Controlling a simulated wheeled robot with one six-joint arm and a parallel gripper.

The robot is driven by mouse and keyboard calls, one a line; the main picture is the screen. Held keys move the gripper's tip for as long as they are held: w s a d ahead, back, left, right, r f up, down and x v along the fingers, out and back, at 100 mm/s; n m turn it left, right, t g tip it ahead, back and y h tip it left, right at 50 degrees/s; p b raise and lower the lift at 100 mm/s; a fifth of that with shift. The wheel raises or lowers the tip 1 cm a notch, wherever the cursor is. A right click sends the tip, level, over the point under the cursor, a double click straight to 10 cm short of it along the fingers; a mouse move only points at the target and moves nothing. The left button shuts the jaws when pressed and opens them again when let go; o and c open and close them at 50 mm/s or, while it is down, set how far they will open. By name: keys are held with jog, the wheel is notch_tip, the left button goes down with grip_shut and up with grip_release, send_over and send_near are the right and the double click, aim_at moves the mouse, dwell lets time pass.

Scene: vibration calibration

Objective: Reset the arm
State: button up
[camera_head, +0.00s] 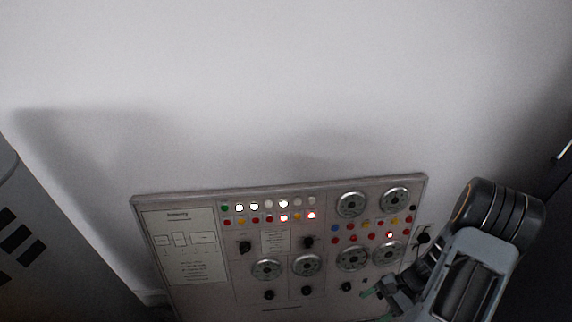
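My arm comes in from the lower right of the head view. My gripper (377,301) is at the lower right, in front of the bottom right part of a control panel (225,300). Greenish fingertips show near the panel's lower dials. The gripper is small and partly cut off by the bottom edge, so its opening is hard to judge. I see nothing held in it. I cannot tell whether the fingers touch the panel.
The panel carries several round dials (307,265), black knobs (245,247), coloured buttons and lit lamps (283,204), and a printed sheet (190,245). A pale wall (280,90) is behind it. A grey cabinet (40,240) with dark slots stands at the left.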

jog(key=a+r+n+t+h+p, duration=0.2)
jog(key=a+r+n+h+p, duration=0.1)
jog(key=r, duration=1)
jog(key=w+a+r+n+t+h+p, duration=0.1)
jog(key=a+r+n+t+h+p, duration=0.1)
jog(key=r, duration=1.1)
jog(key=a+r+n+t+h+p, duration=0.2)
jog(key=a+r+n+h+p, duration=0.2)
jog(key=r, duration=0.9)
jog(key=n+p, duration=0.2)
jog(key=p, duration=0.2)
jog(key=shift+w+r, duration=0.15)
jog(key=shift+r, duration=0.1)
